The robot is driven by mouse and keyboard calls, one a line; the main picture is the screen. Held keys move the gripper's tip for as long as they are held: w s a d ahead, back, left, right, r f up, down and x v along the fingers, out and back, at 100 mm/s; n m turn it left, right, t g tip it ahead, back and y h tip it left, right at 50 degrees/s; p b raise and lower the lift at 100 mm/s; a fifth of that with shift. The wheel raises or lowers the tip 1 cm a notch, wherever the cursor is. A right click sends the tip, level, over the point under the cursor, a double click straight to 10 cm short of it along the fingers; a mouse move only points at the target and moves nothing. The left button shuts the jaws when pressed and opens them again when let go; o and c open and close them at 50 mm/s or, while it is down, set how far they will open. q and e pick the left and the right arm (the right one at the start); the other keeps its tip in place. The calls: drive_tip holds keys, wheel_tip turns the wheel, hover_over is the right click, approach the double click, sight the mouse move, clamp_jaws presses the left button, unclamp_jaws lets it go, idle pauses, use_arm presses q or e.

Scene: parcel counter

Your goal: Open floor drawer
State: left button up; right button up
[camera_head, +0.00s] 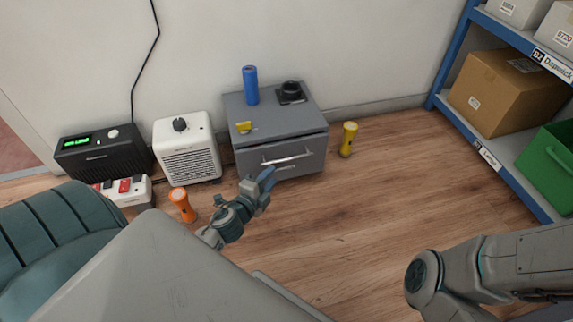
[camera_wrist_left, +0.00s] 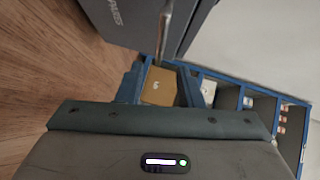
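A grey floor drawer unit (camera_head: 308,150) stands against the wall; its front looks shut. A silver bar handle (camera_head: 287,160) runs across the front. My left gripper (camera_head: 266,181) is just in front of the drawer, below and left of the handle's middle in the head view. In the left wrist view the handle (camera_wrist_left: 165,30) shows beyond the gap between the two blue-grey fingers (camera_wrist_left: 160,88), which are apart and empty. I cannot tell whether they touch the handle. My right arm enters at the lower right; its gripper is out of frame.
A blue can (camera_head: 250,86), a black device (camera_head: 291,93) and a yellow item (camera_head: 244,127) are on the unit. Flashlights stand beside it, one yellow (camera_head: 348,139), one orange (camera_head: 182,205). A white heater (camera_head: 187,150) is left, a blue shelf (camera_head: 505,165) right.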

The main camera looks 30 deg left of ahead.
sight(285, 161)
use_arm(q)
drive_tip(key=w, duration=0.3)
drive_tip(key=w+f+p, duration=0.1)
drive_tip(key=w, duration=0.6)
drive_tip(key=shift+w+a+f+p, duration=0.1)
drive_tip(key=shift+a+f+p, duration=0.15)
drive_tip(key=shift+a+p, duration=0.1)
clamp_jaws()
